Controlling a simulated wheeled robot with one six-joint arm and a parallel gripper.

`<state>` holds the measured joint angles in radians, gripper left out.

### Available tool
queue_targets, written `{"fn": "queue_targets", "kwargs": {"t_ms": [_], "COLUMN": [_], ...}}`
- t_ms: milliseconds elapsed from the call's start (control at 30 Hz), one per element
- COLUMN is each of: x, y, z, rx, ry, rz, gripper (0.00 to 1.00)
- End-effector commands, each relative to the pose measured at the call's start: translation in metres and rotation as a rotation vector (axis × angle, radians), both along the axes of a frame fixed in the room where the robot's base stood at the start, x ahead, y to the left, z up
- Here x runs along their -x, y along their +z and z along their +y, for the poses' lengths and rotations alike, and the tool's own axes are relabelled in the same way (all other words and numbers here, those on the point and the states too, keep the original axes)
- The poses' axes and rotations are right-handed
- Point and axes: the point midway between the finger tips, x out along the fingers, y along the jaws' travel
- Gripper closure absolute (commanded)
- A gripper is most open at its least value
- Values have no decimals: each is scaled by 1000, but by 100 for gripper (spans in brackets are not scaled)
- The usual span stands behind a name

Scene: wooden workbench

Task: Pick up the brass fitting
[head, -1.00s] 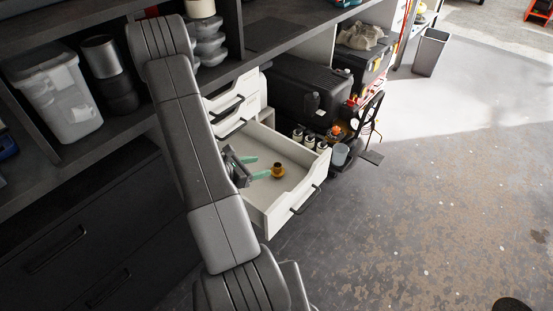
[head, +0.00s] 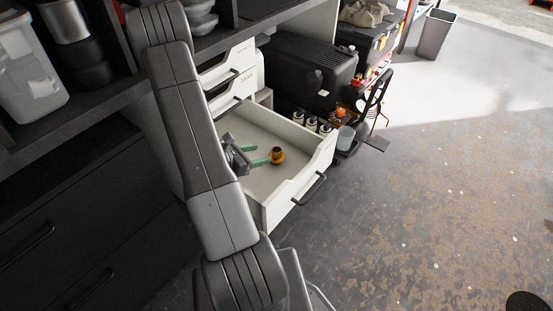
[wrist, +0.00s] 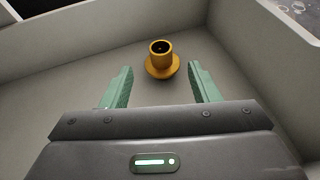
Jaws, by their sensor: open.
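The brass fitting (head: 277,155) stands upright on the floor of the open white drawer (head: 292,188). It is a short tube on a wider round flange. In the wrist view the fitting (wrist: 161,62) is just beyond the fingertips, centred between them. My gripper (wrist: 160,80) is open and empty, its two green fingers either side of the line to the fitting and not touching it. In the head view my gripper (head: 270,152) is low inside the drawer, to the left of the fitting, partly hidden by my arm.
The drawer walls surround the gripper closely, with a black handle (head: 310,189) on the front. Several small bottles (head: 312,123) and a cup (head: 345,138) stand just beyond the drawer. A black case (head: 308,72) is behind. Open floor lies to the right.

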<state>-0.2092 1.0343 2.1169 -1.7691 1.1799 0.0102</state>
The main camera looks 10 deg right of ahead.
Motion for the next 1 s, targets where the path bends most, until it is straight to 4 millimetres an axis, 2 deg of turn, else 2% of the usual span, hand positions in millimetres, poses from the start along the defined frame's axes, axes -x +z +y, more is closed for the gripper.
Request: {"fn": "queue_targets", "kwargs": {"t_ms": [333, 600, 967, 1000], "x": [-9, -21, -24, -24], "y": [-9, -20, -22, -22], "z": [-25, -53, -60, -60], "rx": [0, 0, 0, 0], "ry": [-3, -3, 1, 1], "rz": [0, 0, 0, 0], "gripper": [45, 45, 45, 49]}}
